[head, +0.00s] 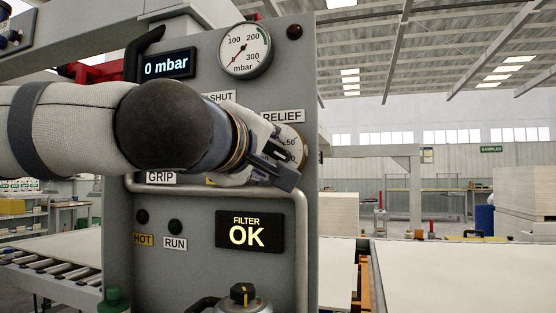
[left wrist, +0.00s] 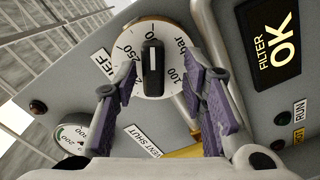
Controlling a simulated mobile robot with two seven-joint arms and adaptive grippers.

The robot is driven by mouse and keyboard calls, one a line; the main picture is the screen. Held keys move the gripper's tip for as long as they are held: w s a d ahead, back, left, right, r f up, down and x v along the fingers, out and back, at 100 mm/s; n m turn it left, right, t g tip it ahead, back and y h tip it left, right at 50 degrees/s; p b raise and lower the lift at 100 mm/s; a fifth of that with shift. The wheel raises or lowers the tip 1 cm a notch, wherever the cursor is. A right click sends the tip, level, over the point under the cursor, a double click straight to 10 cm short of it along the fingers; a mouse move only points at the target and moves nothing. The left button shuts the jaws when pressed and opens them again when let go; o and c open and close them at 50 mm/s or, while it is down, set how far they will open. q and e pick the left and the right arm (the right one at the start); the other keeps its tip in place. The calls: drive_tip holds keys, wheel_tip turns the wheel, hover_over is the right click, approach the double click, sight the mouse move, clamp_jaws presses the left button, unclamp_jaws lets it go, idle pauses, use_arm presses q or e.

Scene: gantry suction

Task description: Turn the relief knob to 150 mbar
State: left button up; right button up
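The relief knob (left wrist: 152,68) is a black bar with a white line on a round white dial. In the left wrist view the bar stands nearly upright in the picture; 250 shows left of it and 100 to its lower right. I cannot tell the exact setting. In the head view the relief dial (head: 297,143) is mostly hidden behind my left gripper (head: 283,163). My left gripper (left wrist: 160,76) is open, its purple-padded fingers either side of the knob with gaps visible. My right gripper is in neither view.
The panel carries a pressure gauge (head: 245,50), a display reading 0 mbar (head: 167,64) and a FILTER OK display (head: 249,231). A grey tubular handle (head: 302,225) runs below and right of the dial.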

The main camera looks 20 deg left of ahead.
use_arm(q)
drive_tip(key=shift+w+r, duration=0.3)
drive_tip(key=shift+w, duration=0.15)
clamp_jaws()
